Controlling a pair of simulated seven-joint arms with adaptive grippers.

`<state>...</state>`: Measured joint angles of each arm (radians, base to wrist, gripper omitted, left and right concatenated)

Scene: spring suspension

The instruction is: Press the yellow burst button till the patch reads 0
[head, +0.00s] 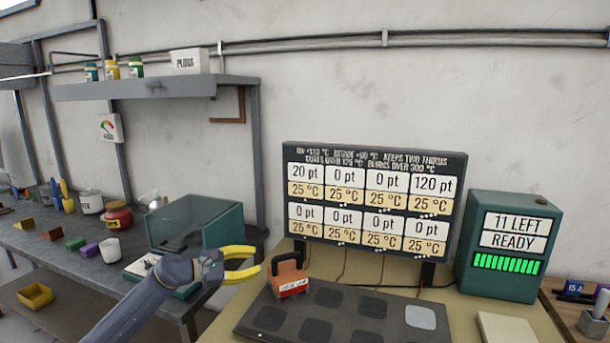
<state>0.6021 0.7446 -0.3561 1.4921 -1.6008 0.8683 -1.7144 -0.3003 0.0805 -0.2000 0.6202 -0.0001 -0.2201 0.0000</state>
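My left gripper (257,261) has yellow fingers, held apart and empty, just left of an orange block with a black handle (289,273). The block stands at the back left of a dark plate (245,328) with several square patches. One patch (420,317) at the right is light grey; the others are dark. The readout board (375,205) shows 20 pt at top left, 120 pt at top right, 0 pt elsewhere, and 25 °C throughout. A green box (508,275) reads "11 LEFT" and "READY" above a lit green bar. No yellow button is discernible. My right gripper is out of view.
A grey bench (60,250) at left holds a teal clear-lidded case (197,224), jars and small coloured blocks. A pale pad (507,329) lies right of the plate. A pen cup (594,325) stands at far right. Thin wires run behind the plate.

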